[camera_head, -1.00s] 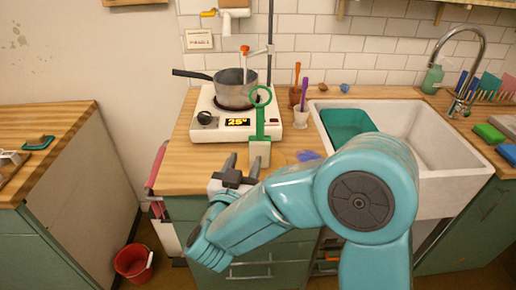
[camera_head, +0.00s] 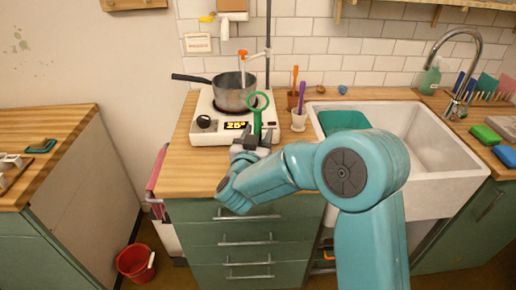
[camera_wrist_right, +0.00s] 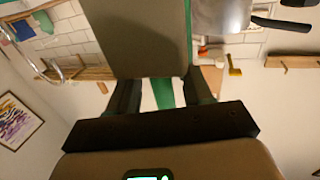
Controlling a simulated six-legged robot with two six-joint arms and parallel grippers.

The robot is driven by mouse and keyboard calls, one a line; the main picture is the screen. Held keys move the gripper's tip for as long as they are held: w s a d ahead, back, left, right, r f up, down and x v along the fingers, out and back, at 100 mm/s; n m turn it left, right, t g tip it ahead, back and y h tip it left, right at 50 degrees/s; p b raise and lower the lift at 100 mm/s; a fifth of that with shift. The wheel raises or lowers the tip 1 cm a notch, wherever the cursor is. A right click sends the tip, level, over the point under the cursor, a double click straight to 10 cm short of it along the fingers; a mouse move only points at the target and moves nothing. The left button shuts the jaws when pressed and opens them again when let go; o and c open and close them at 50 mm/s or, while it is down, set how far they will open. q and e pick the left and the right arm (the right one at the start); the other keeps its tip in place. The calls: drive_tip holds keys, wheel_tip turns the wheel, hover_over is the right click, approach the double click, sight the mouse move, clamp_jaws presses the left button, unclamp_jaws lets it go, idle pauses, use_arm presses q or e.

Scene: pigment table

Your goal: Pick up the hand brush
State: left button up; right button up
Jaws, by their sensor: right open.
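The hand brush appears to be the upright green piece (camera_head: 258,106) with a ring-shaped top, at the front of the counter by the hot plate. Its pale block-like lower part is hidden behind my right gripper in the head view. My right gripper (camera_head: 250,142) is open, its fingers at the brush's lower part. My left gripper is not in view.
A hot plate (camera_head: 205,122) with a metal saucepan (camera_head: 232,97) stands close behind. A red bucket (camera_head: 136,262) is on the floor at left.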

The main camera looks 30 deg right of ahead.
drive_tip(key=shift+w+f, duration=0.1)
clamp_jaws()
drive_tip(key=shift+r, duration=0.2)
wheel_tip(320, 180, up, 20)
drive_tip(key=p, duration=0.2)
drive_tip(key=shift+f+p, duration=0.1)
drive_tip(key=shift+p, duration=0.2)
